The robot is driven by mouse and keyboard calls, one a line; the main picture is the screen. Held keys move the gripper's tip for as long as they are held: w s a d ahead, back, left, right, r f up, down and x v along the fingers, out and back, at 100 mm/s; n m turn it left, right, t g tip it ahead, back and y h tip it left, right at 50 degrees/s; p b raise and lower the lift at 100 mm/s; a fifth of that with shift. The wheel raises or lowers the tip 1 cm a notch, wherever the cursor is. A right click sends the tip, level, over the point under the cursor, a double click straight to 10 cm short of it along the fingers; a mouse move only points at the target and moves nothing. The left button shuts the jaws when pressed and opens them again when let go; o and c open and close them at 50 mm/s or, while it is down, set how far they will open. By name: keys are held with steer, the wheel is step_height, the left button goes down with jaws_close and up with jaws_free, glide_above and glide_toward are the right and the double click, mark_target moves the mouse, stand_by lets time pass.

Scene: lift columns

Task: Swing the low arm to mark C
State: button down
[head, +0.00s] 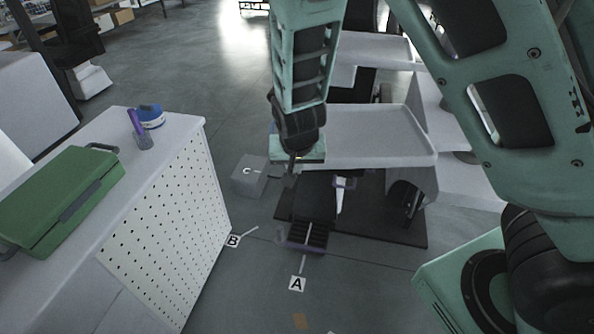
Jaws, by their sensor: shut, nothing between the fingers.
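The low arm (313,200) of the lift is dark and lies near the floor, with a ribbed pad (306,236) at its front end. The pad points at the line of mark A (297,284). Mark B (233,240) is on the floor to the left. Mark C (247,171) shows farther back on the left, on or at a small grey box. My gripper (291,167) points down above and behind the pad, shut and empty. It overlaps the tray's left edge in the picture; I cannot tell whether it touches anything. The arm's inner end is partly hidden.
A grey tray (385,145) stands over the dark base plate (395,232), just right of my gripper. A white perforated cabinet (178,215) on the left carries a green case (60,200), a blue tape roll (151,115) and a cup. Floor in front is mostly clear.

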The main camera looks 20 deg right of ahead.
steer(key=w+d+f+p, duration=0.2)
steer(key=w+f, duration=0.4)
steer(key=shift+w+f+p, duration=0.15)
steer(key=shift+f+p, duration=0.1)
steer(key=shift+p, duration=0.05)
steer(key=shift+d, duration=0.1)
